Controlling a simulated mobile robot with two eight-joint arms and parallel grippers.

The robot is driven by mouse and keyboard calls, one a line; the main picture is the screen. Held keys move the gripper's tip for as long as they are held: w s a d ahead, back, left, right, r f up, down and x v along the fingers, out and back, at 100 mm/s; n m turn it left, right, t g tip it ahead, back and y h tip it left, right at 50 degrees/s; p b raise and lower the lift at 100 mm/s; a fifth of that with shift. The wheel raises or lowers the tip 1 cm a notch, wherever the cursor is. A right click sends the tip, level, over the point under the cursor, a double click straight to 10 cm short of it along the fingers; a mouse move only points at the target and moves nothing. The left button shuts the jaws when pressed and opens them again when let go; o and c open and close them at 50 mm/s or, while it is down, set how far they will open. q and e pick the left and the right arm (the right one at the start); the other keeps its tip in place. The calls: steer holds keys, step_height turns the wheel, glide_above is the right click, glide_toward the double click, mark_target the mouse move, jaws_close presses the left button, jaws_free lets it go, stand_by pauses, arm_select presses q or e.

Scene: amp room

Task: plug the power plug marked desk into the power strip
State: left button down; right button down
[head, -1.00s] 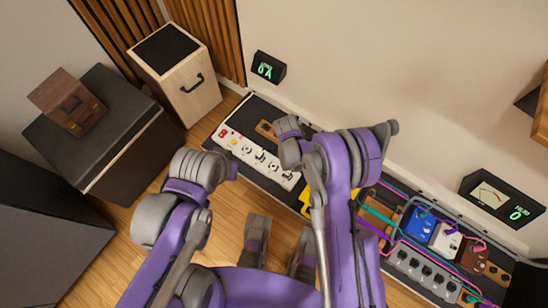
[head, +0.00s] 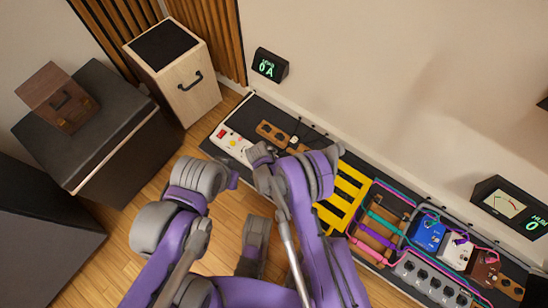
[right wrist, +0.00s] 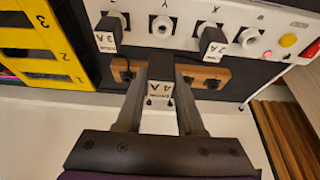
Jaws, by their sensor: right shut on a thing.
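The white power strip (head: 231,143), with a red switch at one end, lies on the black board along the wall, partly hidden by my right arm. In the right wrist view the strip (right wrist: 222,15) shows round sockets and two dark plugs, tagged 3A (right wrist: 108,35) and 2A (right wrist: 212,45). My right gripper (right wrist: 160,72) is shut on a plug (right wrist: 160,88) tagged 4A, held in front of the strip; whether it touches cannot be told. The small print on the tags is unreadable, and I see no desk mark. My left arm shows at left in the head view, but its gripper fingers do not.
A brown wooden block (right wrist: 205,73) with dark holes lies beside the strip. A yellow numbered rack (right wrist: 40,47) stands at its other end. Cabled pedals (head: 428,234) sit at right. A wooden box (head: 180,80) and dark cabinet (head: 85,125) stand at left.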

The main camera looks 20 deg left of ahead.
steer(key=shift+f+b, duration=1.25)
steer(key=shift+f, duration=1.55)
steer(key=shift+f+b, duration=0.65)
steer(key=shift+f, duration=0.1)
steer(key=shift+c, duration=2.2)
jaws_free()
steer(key=p+v, duration=0.2)
steer(key=v, duration=0.8)
steer(key=shift+r+p, duration=0.4)
steer(key=shift+s, duration=0.1)
